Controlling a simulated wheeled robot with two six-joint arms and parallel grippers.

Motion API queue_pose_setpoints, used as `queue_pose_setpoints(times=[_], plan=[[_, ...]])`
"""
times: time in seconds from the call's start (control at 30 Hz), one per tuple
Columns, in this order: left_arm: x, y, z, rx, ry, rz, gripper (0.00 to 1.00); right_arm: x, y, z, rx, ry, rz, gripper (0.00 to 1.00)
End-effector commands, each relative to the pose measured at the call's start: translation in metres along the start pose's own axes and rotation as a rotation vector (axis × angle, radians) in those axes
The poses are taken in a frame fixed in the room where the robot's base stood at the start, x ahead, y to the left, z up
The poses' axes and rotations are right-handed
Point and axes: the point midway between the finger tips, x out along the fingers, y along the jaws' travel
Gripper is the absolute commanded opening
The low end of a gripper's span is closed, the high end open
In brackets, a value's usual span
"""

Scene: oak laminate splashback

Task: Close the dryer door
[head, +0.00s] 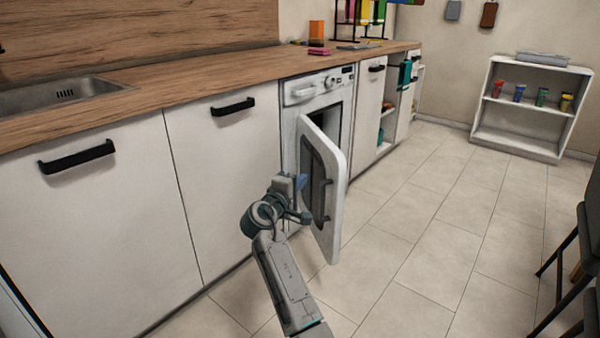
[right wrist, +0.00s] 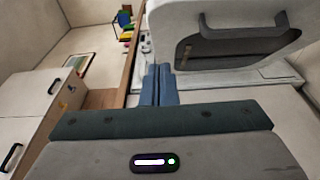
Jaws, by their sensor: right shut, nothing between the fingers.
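The dryer (head: 317,88) is a white front-loading unit set under the wooden counter. Its white door (head: 337,175) stands partly open, swung out into the room, with a dark opening behind it. A dark handle (head: 322,201) is on the door's face. My right gripper (head: 301,181) is shut and empty, just left of the door's face near the handle; I cannot tell whether it touches. In the right wrist view, its blue fingers (right wrist: 157,85) are together, beside the door (right wrist: 270,28) and its dark panel. My left gripper is out of view.
White cabinets with black handles (head: 232,107) line the left, below the counter (head: 170,85) and sink (head: 60,94). An open shelf (head: 533,103) stands at the back right. A dark chair (head: 588,240) is at the right edge. The tiled floor (head: 420,230) between is clear.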

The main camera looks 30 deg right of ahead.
Motion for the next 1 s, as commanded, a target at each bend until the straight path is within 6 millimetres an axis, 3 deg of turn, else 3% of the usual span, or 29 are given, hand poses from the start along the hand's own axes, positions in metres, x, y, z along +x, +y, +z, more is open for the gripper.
queue_pose_setpoints(times=[0.5, 0.7, 1.0], plan=[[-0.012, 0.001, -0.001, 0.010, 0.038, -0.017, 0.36, 0.100, -0.002, 0.006, 0.001, 0.000, 0.004, 0.00], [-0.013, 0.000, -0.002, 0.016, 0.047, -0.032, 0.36, 0.116, -0.001, 0.024, 0.003, 0.003, 0.002, 0.00], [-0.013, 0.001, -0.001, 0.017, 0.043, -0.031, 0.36, 0.121, 0.000, 0.028, 0.003, 0.004, 0.001, 0.00]])
